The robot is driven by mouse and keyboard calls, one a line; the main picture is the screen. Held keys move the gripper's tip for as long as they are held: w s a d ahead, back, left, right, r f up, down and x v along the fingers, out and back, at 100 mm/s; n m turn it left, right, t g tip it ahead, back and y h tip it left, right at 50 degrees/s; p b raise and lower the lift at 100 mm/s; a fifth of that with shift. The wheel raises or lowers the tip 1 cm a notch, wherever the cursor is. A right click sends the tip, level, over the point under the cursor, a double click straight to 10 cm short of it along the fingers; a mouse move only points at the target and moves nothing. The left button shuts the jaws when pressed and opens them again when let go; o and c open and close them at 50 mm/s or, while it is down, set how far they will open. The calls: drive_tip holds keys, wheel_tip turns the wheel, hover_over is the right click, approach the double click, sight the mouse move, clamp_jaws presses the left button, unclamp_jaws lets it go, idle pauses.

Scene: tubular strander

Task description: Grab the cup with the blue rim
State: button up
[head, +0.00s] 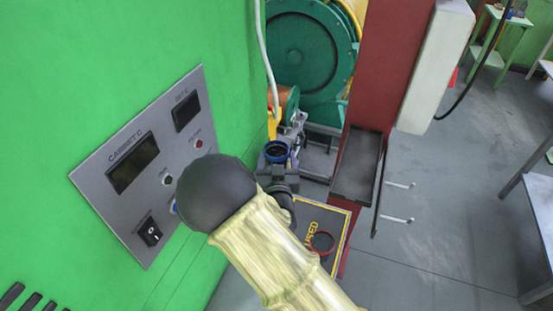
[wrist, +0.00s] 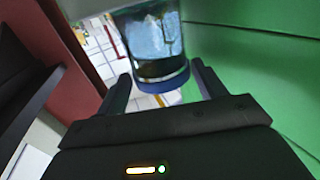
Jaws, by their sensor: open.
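The cup with the blue rim (head: 277,149) stands beside the green cabinet, near the green wheel. In the wrist view the clear cup (wrist: 155,35) has its dark blue rim toward my palm and something pale blue showing through its wall. My gripper (wrist: 162,80) is open, with one finger on each side of the cup at the rim. I cannot tell whether either finger touches it. In the head view my gripper (head: 279,171) is just in front of the cup, and my arm hides part of the area below.
A red-rimmed cup (head: 322,242) is on a yellow-edged panel (head: 340,222) with partly hidden lettering. The green cabinet (head: 130,60) with its control panel (head: 165,130) is close on the left. A red column (head: 385,60) stands on the right. Open grey floor (head: 440,200) lies beyond.

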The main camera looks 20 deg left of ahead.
sight(276, 144)
drive_tip(key=p+x, duration=0.1)
drive_tip(key=x, duration=0.2)
drive_tip(key=shift+w+a, duration=0.15)
drive_tip(key=shift+w, duration=0.1)
drive_tip(key=shift+c, duration=0.4)
drive_tip(key=c, duration=0.8)
drive_tip(key=shift+c, duration=0.2)
drive_tip(key=shift+r, duration=0.15)
drive_tip(key=shift+d+r+b, duration=0.15)
drive_tip(key=shift+d+b, duration=0.05)
drive_tip(key=shift+b, duration=0.25)
wheel_tip(276, 144, up, 11)
drive_tip(key=b, duration=0.2)
drive_tip(key=s+d+b, duration=0.1)
drive_tip(key=d+b, duration=0.4)
drive_tip(key=d, duration=1.4)
drive_tip(key=shift+s+d+b, duration=0.3)
drive_tip(key=shift+s, duration=0.05)
